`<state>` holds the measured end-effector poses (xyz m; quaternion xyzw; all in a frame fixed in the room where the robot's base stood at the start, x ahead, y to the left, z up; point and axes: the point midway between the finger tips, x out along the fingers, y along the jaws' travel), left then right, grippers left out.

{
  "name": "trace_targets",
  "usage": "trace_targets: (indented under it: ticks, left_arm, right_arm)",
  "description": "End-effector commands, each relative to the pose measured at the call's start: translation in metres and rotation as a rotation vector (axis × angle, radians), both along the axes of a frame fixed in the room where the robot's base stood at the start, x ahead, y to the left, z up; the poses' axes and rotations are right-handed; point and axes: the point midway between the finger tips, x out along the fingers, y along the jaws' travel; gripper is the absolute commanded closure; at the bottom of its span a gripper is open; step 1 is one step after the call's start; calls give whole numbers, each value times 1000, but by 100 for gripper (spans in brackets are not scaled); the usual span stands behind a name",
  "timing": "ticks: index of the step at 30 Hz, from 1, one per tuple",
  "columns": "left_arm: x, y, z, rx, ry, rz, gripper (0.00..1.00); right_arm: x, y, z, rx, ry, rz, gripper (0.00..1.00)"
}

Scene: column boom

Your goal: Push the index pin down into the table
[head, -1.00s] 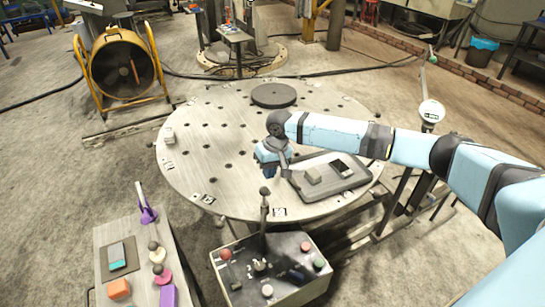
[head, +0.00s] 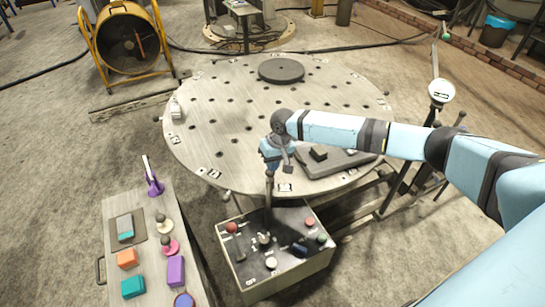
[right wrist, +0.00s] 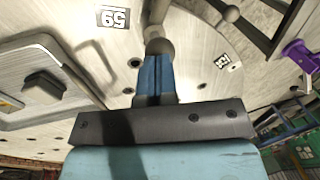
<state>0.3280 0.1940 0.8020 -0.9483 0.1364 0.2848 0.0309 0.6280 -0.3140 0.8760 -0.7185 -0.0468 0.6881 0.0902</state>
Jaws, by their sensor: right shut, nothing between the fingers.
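The index pin looks to be the dark upright post with a ball knob (head: 269,176) at the table's near edge, in front of the control box's far side. In the right wrist view its grey ball knob (right wrist: 158,46) lies just past my fingertips, with the shaft running beyond. My right gripper (head: 270,166) is shut and empty, pointing down at the knob. Its blue fingers (right wrist: 155,70) look close to or touching the knob; I cannot tell which. The round steel table (head: 215,110) has many holes. The pin's foot is hidden. My left gripper is out of view.
A control box (head: 275,279) with knobs and levers stands at the table's near side. A grey tray (head: 350,165) with a dark block lies on the table under my right forearm. A side bench (head: 195,250) with coloured blocks stands at left. A black disc (head: 281,70) lies at the table's far side.

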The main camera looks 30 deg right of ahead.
Motion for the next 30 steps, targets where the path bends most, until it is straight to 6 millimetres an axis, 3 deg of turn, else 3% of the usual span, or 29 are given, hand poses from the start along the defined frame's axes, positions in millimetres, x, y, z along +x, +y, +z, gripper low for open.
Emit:
trace_targets:
  ticks: [14, 24, 26, 30]
  left_arm:
    - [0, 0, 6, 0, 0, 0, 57]
    - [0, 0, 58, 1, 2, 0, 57]
    - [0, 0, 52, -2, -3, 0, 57]
    - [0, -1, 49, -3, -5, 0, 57]
  right_arm:
    - [-2, -1, -3, -2, 4, 1, 100]
    - [0, -7, 46, 0, -3, -1, 100]
    - [0, -10, 51, 0, -8, -1, 100]
    - [-1, -17, 84, -1, -10, 0, 100]
